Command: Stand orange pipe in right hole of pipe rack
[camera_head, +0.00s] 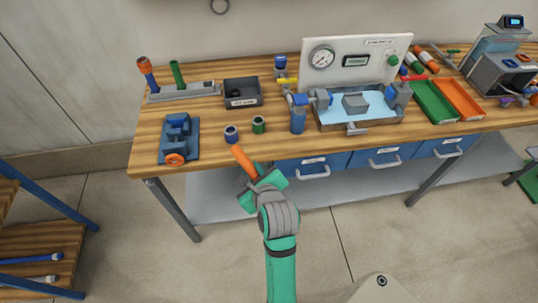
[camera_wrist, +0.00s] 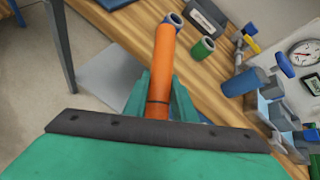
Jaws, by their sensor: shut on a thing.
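The orange pipe (camera_head: 243,158) is in my gripper (camera_head: 260,186), in front of the bench's front edge. It points up and to the left, tilted. In the wrist view the orange pipe (camera_wrist: 163,65) stands out between the green fingers of my gripper (camera_wrist: 158,100), which are shut on its lower part. The grey pipe rack (camera_head: 192,92) lies at the back left of the bench. A blue pipe with an orange top (camera_head: 147,75) stands at its left end and a green pipe (camera_head: 177,74) at its middle. Its right part bears no pipe; the hole itself is too small to make out.
A dark bin (camera_head: 242,91) stands just right of the rack. A blue vise (camera_head: 178,140) and short blue (camera_head: 231,134) and green (camera_head: 258,124) fittings stand nearer the front edge. A blue valve body (camera_head: 298,116) and gauge panel (camera_head: 352,60) are to the right.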

